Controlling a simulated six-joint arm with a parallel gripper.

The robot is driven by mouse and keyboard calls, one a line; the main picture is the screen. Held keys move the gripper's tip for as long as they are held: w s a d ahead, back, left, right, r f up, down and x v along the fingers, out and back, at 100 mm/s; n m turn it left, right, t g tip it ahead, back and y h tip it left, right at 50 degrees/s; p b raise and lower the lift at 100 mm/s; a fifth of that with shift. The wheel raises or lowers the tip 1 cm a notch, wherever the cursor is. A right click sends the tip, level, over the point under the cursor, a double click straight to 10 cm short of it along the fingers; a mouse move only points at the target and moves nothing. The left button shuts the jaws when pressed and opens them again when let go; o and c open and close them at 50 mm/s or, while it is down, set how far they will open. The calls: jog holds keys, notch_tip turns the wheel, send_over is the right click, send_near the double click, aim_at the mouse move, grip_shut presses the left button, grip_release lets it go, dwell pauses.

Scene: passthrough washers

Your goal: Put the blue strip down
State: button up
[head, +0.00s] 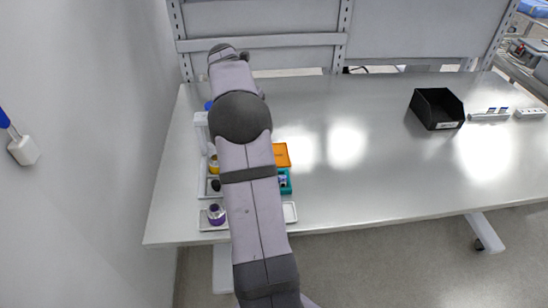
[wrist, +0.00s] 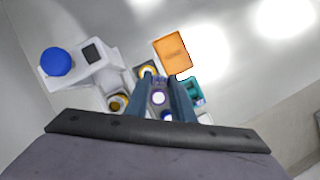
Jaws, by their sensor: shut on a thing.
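My gripper (wrist: 164,80) shows in the wrist view with its two dark blue-grey fingers pointing down toward the trays. The fingers stand a little apart and are shut on the blue strip, which is hard to make out between them. Below and between the fingers I see a round white piece with a purple ring (wrist: 158,97) and a small blue spot (wrist: 167,115). In the head view my own arm hides the gripper and the strip.
An orange tray (head: 282,154) and a teal tray (head: 285,183) lie right of my arm. A white device with a blue knob (wrist: 57,62) stands to the left in the wrist view. A black bin (head: 437,108) stands far right. The table's middle is clear.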

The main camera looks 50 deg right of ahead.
jog(key=s+d+f+n+b, duration=0.1)
jog(key=s+d+f+n, duration=0.1)
jog(key=s+d+f, duration=0.2)
jog(key=shift+s+d+f+t+b, duration=0.35)
jog(key=shift+d+f+t+b, duration=0.1)
jog(key=shift+d, duration=1.25)
jog(key=shift+f+p, duration=1.65)
jog(key=shift+f, duration=3.35)
jog(key=o, duration=1)
jog(key=shift+f, duration=0.15)
